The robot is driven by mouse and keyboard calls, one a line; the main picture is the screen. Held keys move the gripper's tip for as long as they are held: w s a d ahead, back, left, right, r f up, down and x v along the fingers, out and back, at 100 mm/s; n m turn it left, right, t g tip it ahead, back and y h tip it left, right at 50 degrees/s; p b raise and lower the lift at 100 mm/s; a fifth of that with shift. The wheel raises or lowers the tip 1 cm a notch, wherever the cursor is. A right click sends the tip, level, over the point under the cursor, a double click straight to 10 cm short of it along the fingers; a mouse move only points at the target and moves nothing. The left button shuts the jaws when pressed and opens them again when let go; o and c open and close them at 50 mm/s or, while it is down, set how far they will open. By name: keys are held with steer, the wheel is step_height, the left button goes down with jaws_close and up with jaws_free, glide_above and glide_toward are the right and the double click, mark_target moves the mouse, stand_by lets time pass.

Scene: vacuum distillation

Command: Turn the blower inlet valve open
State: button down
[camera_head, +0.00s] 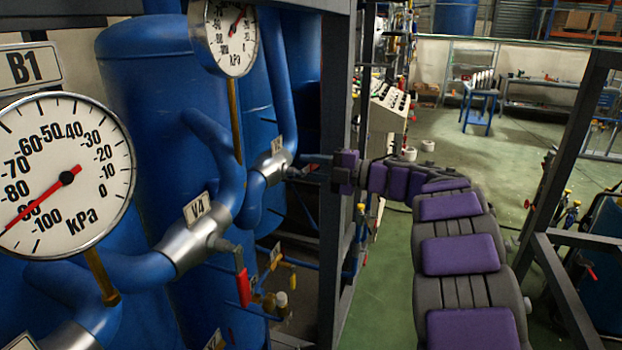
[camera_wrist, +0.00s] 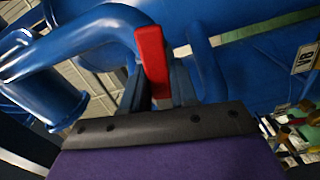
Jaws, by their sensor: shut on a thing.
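A red valve handle (camera_wrist: 152,55) stands between the fingers of my gripper (camera_wrist: 160,88) in the wrist view. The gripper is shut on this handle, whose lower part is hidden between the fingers. In the head view my gripper (camera_head: 308,170) reaches left past a dark upright post to a grey valve body (camera_head: 273,163) on a blue pipe. That valve bears a white tag too small to read surely. The held handle cannot be made out in the head view. Nearer, another valve (camera_head: 192,243) tagged V4 has a red lever (camera_head: 243,285) hanging down, apart from my gripper.
A large pressure gauge (camera_head: 60,175) under a B1 sign (camera_head: 30,68) and a second gauge (camera_head: 228,35) stand at the left. Blue tanks (camera_head: 150,90) are behind the pipes. A dark frame post (camera_head: 340,90) stands close to my wrist. Green floor (camera_head: 520,150) lies open beyond my arm.

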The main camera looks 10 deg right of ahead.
steer(key=shift+n+b, duration=0.3)
steer(key=shift+n, duration=0.2)
steer(key=c, duration=1)
jaws_free()
steer(key=shift+r, duration=0.15)
steer(key=shift+o, duration=0.2)
steer(key=shift+d, duration=0.1)
steer(key=p+v, duration=0.2)
steer(key=v, duration=1.5)
steer(key=shift+d+p, duration=0.2)
steer(key=shift+p, duration=0.15)
